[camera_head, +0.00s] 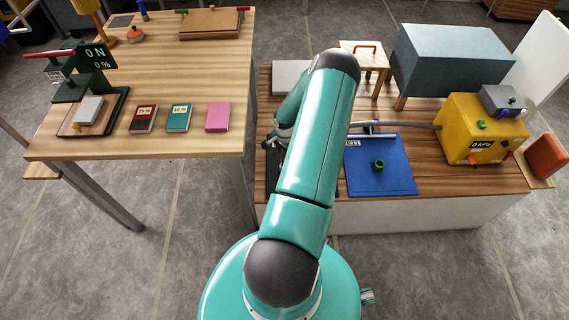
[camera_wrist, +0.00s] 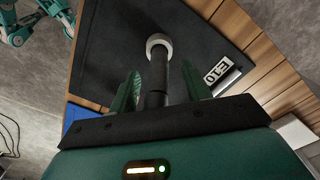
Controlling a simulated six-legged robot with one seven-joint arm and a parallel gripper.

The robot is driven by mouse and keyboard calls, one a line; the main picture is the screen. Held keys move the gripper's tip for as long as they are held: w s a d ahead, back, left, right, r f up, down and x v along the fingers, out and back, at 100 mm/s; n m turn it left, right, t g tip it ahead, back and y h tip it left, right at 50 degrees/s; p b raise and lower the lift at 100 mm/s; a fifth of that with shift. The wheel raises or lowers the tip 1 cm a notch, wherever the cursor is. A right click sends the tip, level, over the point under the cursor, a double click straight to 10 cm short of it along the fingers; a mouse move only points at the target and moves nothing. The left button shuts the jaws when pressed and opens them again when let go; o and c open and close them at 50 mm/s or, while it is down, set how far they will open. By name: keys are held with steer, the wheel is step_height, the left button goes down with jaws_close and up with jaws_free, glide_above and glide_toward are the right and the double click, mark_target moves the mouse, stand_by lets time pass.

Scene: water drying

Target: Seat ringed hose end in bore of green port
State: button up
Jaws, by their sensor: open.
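The green port (camera_head: 378,165) is a small ring-shaped piece on the blue mat (camera_head: 398,182) in the head view. In the wrist view, a black hose (camera_wrist: 157,82) ends in a pale grey ring (camera_wrist: 160,43) over a black mat (camera_wrist: 115,35) marked E10. My gripper (camera_wrist: 161,72) is open, with one green finger on each side of the hose and a gap to it. In the head view my gripper (camera_head: 277,135) is left of the blue mat and partly hidden by my arm. The hose end is hidden there.
A yellow pump box (camera_head: 465,122) reading 0 kPa stands right of the blue mat, with a grey hose (camera_head: 400,125) leading left from it. A large grey-blue block (camera_head: 450,62) stands behind. A separate wooden table (camera_head: 190,70) is at the left.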

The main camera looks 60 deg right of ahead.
step_height(320, 180, down, 4)
steer(key=shift+f, duration=0.1)
jaws_close()
stand_by(0.4)
steer(key=shift+r, duration=0.95)
steer(key=s+a+r, duration=0.4)
steer(key=s+r, duration=0.7)
steer(key=s, duration=0.2)
steer(key=shift+s+a+r, duration=0.15)
steer(key=shift+s+a, duration=0.05)
